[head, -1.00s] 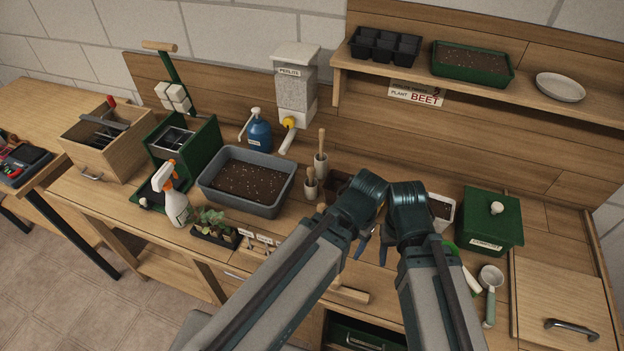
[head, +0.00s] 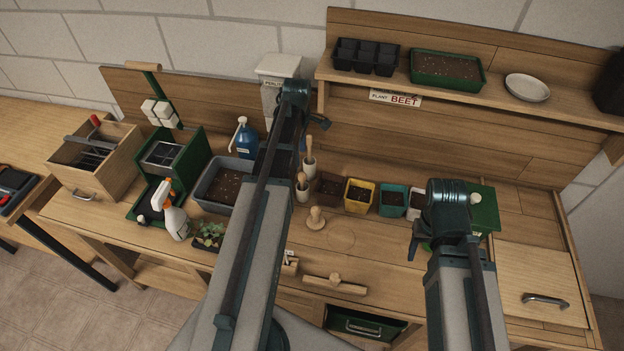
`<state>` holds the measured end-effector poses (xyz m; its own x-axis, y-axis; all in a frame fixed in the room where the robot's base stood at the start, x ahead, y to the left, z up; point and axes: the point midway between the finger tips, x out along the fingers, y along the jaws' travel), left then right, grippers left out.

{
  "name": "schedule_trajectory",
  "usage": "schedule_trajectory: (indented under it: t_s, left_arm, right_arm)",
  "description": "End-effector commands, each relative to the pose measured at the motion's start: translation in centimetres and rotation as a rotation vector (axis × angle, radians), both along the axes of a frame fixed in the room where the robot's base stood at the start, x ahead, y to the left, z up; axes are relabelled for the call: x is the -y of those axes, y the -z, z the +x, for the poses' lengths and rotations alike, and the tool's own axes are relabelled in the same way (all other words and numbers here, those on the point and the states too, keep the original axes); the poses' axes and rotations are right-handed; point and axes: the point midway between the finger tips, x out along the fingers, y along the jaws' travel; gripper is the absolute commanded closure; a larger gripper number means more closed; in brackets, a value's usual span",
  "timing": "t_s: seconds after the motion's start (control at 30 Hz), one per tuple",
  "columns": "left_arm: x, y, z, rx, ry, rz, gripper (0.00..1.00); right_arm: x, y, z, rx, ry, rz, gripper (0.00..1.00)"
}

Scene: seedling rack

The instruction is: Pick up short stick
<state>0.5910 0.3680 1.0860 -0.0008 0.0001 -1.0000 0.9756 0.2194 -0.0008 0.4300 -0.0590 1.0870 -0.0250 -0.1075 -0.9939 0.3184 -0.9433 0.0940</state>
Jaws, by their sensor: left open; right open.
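Two wooden sticks stand upright in pale holders behind the middle of the bench. The taller stick (head: 309,146) is at the back; the shorter stick (head: 302,179) is in front of it, just right of the grey soil tray. My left gripper (head: 322,126) is open, above and behind the sticks, close to the taller one in the picture. It is partly hidden by my own arm and holds nothing visible. My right gripper (head: 414,246) is open and empty at the right, over the bench near the pots.
A grey soil tray (head: 209,203) is partly hidden by my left arm. A wooden tamper (head: 316,218) stands on the bench. A yellow pot (head: 358,206) and a teal pot (head: 391,211) stand in a row. A spray bottle (head: 176,222) stands left. The bench's middle front is mostly clear.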

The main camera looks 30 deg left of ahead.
Motion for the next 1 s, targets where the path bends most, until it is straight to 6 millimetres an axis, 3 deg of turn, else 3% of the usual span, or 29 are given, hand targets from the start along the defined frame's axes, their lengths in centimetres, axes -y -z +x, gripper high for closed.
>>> schedule_trajectory:
  t_s: [0.27, 0.8, 1.0]
  left_arm:
    - [-0.3, 0.6, 0.0, 0.001, -0.018, -0.001, 0.30]
    - [-0.2, 7.6, 0.0, 0.001, -0.015, -0.001, 0.30]
    - [-0.1, 8.8, 0.0, 0.001, -0.015, -0.001, 0.30]
  right_arm:
    - [0.0, 0.6, 0.0, 0.000, -0.001, 0.000, 0.44]
    - [0.0, 7.6, 0.0, 0.000, -0.010, -0.002, 0.44]
    - [0.0, 8.8, 0.0, 0.000, -0.009, -0.002, 0.44]
